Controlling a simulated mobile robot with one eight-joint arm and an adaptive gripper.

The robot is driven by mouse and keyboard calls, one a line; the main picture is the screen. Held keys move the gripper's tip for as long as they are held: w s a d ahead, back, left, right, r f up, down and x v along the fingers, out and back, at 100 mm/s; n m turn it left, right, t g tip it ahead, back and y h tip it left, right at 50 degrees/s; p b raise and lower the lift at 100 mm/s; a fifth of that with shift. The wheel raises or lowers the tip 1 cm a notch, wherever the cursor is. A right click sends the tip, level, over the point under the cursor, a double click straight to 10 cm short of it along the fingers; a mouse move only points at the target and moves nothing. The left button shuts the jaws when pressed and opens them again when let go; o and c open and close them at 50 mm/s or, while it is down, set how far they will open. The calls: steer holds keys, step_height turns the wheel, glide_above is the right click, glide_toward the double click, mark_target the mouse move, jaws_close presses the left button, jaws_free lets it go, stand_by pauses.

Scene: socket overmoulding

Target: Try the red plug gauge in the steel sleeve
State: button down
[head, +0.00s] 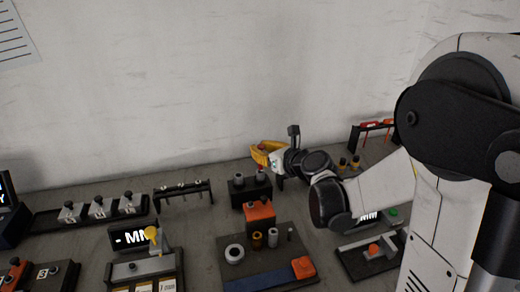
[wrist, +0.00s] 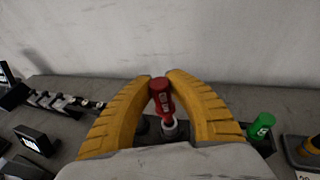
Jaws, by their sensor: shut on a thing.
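The red plug gauge (wrist: 160,97) is upright between the two yellow fingers of my gripper (wrist: 165,76), which are shut on it. In the head view my gripper (head: 262,155) is over a dark block (head: 246,193), with red of the gauge (head: 261,177) showing just above the block. A silver ring (wrist: 170,128) is directly below the gauge in the wrist view. I cannot tell if it is the steel sleeve or how deep the gauge sits. Loose sleeves stand on a front mat, including a steel-coloured one (head: 273,238).
A green gauge (wrist: 262,125) stands to the right in the wrist view. A dark rack (head: 182,188) is left of the block, and an orange-topped block (head: 259,212) stands in front. An orange tray (head: 303,267) lies at the front mat. The wall is close behind.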

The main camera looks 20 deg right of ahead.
steer(key=shift+r+p, duration=1.8)
steer(key=shift+r, duration=0.6)
